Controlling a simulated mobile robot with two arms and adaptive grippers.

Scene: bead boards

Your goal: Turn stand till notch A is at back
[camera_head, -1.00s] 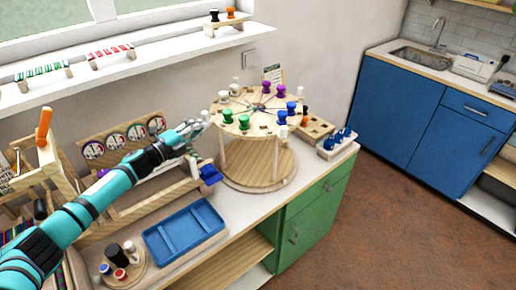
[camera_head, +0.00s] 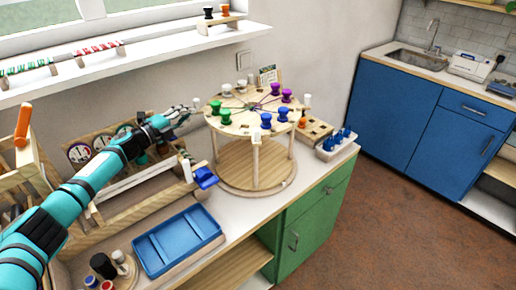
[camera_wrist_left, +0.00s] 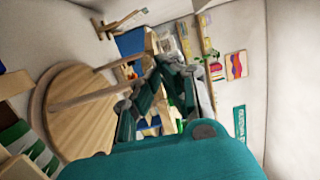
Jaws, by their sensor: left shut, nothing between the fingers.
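The stand is a round wooden turntable. Its top disc (camera_head: 240,128) carries pairs of green, blue, purple and white spools, and posts hold it above a round base (camera_head: 240,172). Green spools are at the left, blue at the front right, purple at the back right, white at the back. Small marks sit along the rim, but no letter is readable, so I cannot tell which is notch A. My left gripper (camera_head: 188,113) is shut and empty beside the disc's left edge; contact is unclear. The wrist view shows the stand's wooden base (camera_wrist_left: 95,115) left of this gripper. My right gripper is not in view.
A blue tray (camera_head: 180,262) lies on the counter in front of my left arm. A wooden block with holes (camera_head: 314,132) and a box with blue pieces (camera_head: 335,148) stand right of the stand. The wall and window shelf (camera_head: 130,55) are behind.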

